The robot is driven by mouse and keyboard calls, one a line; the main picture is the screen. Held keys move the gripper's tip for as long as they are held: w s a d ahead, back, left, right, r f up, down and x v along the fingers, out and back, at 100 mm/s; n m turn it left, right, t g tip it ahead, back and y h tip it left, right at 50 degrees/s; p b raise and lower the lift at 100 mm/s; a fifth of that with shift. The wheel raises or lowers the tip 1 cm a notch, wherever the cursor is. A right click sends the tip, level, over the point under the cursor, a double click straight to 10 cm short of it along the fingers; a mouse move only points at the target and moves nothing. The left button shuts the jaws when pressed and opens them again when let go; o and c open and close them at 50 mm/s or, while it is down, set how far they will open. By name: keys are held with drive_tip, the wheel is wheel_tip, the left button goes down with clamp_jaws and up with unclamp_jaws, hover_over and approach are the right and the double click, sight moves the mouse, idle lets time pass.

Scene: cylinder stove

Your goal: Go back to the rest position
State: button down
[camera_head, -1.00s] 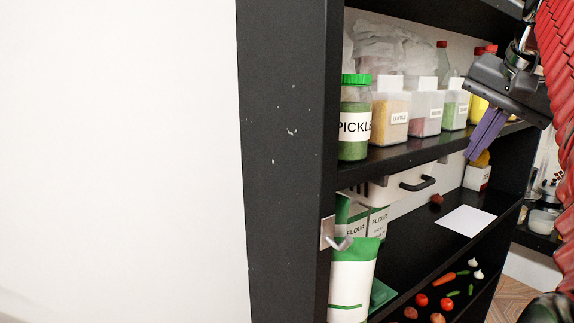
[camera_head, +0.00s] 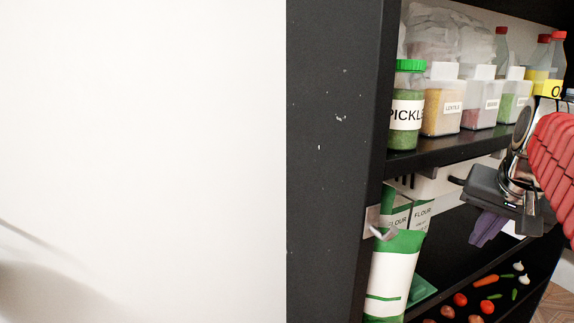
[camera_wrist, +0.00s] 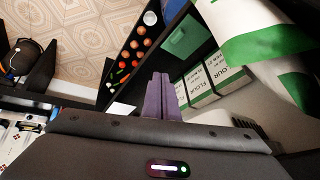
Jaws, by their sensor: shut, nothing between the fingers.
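My gripper (camera_head: 487,230) is at the right of the head view, in front of the middle shelf, its purple fingers pointing down. The fingers are together with nothing between them. In the wrist view the gripper (camera_wrist: 160,84) shows the same closed purple fingers near the middle. My arm comes in from the right edge of the head view.
A black shelf (camera_head: 450,148) holds a green-lidded pickle jar (camera_head: 406,110), several containers and bottles. Vegetables (camera_head: 487,282) lie on the lower shelf. A blank white wall (camera_head: 140,150) fills the left.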

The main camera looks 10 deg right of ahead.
drive_tip(key=s+a+f+n+y, duration=0.1)
drive_tip(key=s+a+f+n, duration=0.3)
drive_tip(key=a+f, duration=0.4)
drive_tip(key=s+a+f+n+y, duration=0.1)
drive_tip(key=s+a+f+n, duration=0.3)
drive_tip(key=a+f, duration=0.5)
drive_tip(key=shift+s+a+f+n, duration=0.25)
drive_tip(key=shift+s+a, duration=0.75)
drive_tip(key=shift+a, duration=2.9)
